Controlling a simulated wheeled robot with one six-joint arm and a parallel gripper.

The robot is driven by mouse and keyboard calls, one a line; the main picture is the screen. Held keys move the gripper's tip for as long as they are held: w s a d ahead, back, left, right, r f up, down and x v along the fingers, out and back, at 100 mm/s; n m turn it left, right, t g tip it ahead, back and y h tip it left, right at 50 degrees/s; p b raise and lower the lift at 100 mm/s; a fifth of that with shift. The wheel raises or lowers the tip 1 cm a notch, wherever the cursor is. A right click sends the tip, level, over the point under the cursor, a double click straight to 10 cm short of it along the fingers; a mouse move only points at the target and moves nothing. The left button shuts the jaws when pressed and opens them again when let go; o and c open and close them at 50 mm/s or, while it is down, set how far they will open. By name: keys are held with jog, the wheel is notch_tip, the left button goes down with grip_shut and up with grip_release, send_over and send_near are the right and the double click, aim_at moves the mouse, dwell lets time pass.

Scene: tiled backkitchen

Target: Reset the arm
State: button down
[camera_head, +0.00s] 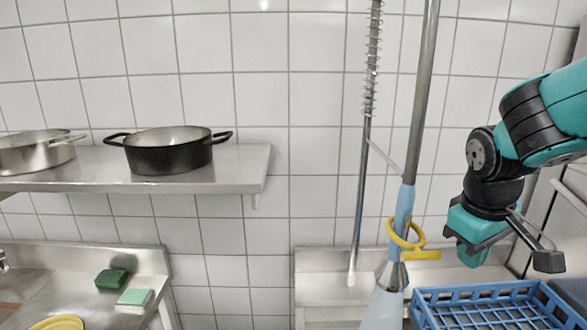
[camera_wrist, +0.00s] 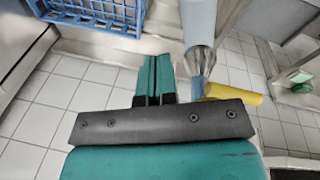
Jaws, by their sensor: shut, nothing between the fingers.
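My arm comes in from the right edge in the head view, bent downward at the wrist. My gripper (camera_head: 472,255) hangs above the back left part of a blue crate, pointing down. In the wrist view my gripper (camera_wrist: 154,78) shows two teal fingers pressed together with black bases, holding nothing. The blue crate (camera_head: 490,293) is at the lower right of the head view, and its corner shows at the top left of the wrist view (camera_wrist: 112,27).
A spray hose with blue grip (camera_head: 404,210) and yellow lever (camera_head: 416,254) hangs left of my gripper, close by in the wrist view. A shelf (camera_head: 230,165) holds a black pot (camera_head: 168,156) and a steel pan (camera_head: 35,155). Green sponges (camera_head: 112,279) lie by the left sink.

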jog(key=s+d+f+m+t+y, duration=0.1)
jog(key=s+f+m, duration=0.3)
jog(key=s+f, duration=0.25)
jog(key=s+a+f+n+g+y+b, duration=0.1)
jog(key=s+a+f+n+y+b, duration=0.1)
jog(key=s+a+b, duration=0.3)
jog(key=s+a+f+n+g+y+b, duration=0.1)
jog(key=s+a+f+n+b, duration=0.3)
jog(key=a+b, duration=0.5)
jog(key=shift+s+a+f+n+g+y+b, duration=0.35)
jog(key=shift+s+f+y+b, duration=0.4)
jog(key=shift+b, duration=0.3)
jog(key=shift+r, duration=0.1)
